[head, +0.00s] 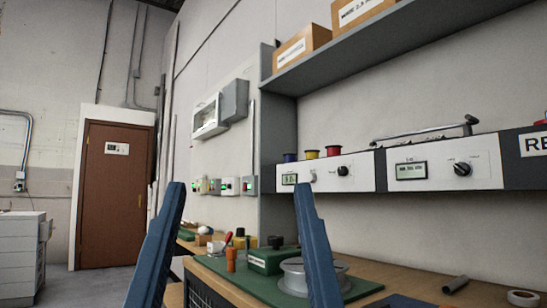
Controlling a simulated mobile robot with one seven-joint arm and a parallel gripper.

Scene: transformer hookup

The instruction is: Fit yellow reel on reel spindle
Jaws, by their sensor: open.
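A small yellow reel (312,154) stands on top of the white-fronted instrument unit, between a purple reel (290,157) and a red reel (333,150). To their right, a thin horizontal rod (420,133) with a dark raised end sits on top of the units; it may be the reel spindle, but I cannot tell for sure. My gripper (238,185) shows as two blue fingers pointing up in the foreground. They are wide apart with nothing between them, and the gripper appears well short of the reels.
The bench (405,277) holds a green mat (228,269) with a green box (272,261) and a grey spool (294,279). A shelf (385,42) with cardboard boxes overhangs the units.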

